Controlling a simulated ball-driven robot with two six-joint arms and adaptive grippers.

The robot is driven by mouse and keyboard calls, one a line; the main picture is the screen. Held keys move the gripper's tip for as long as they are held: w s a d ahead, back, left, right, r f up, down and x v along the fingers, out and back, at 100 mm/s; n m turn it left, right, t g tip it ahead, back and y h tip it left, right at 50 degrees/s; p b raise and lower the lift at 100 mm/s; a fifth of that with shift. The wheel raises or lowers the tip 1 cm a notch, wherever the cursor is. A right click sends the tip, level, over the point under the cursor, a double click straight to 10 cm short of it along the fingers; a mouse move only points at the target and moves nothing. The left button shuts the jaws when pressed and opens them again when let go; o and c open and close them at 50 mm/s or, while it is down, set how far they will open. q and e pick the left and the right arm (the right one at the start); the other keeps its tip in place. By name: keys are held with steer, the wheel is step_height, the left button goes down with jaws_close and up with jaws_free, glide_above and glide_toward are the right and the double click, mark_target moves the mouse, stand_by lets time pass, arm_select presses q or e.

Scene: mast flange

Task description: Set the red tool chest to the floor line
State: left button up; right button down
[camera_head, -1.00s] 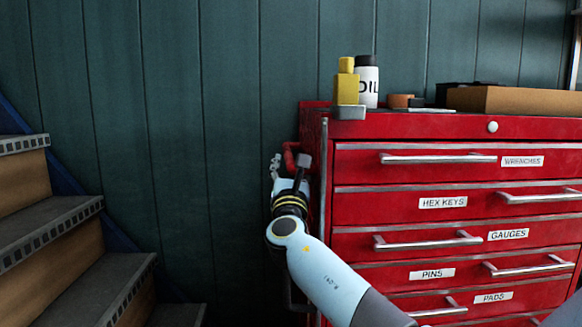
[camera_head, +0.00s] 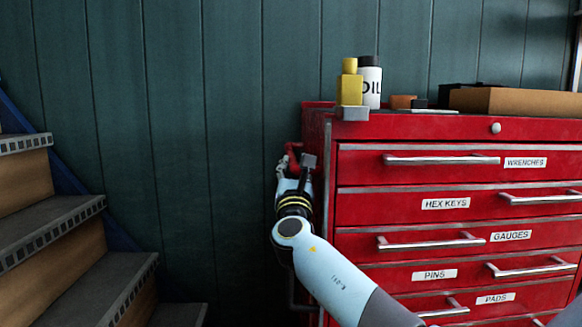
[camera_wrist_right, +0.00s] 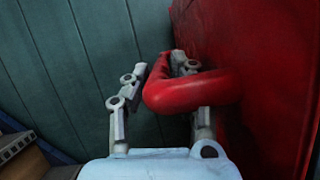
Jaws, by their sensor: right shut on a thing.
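The red tool chest (camera_head: 372,146) stands at the right in the head view, against the green wall, with labelled drawers and metal pulls. Its left side carries a red tubular handle, which shows large in the right wrist view (camera_wrist_right: 190,92). My right gripper (camera_head: 293,160) is at that side handle, with its fingers on either side of the red tube. In the wrist view my right gripper (camera_wrist_right: 160,80) is shut on the handle, and the red side panel (camera_wrist_right: 262,75) fills the right. The chest's base is out of view. My left gripper is not in view.
A yellow bottle (camera_head: 349,88), a white oil bottle (camera_head: 370,85) and a cardboard box (camera_head: 515,101) stand on the chest top. Stairs (camera_head: 60,225) rise at the left. Bare green wall (camera_head: 205,130) lies between stairs and chest. No floor line shows.

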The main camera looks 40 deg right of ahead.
steer(key=shift+s+d, duration=0.4)
steer(key=shift+d, duration=0.25)
steer(key=c, duration=1.1)
jaws_free()
steer(key=shift+s+d, duration=0.2)
steer(key=shift+d, duration=0.05)
steer(key=v, duration=1.2)
steer(key=shift+w+a, duration=0.1)
steer(key=shift+a, duration=0.05)
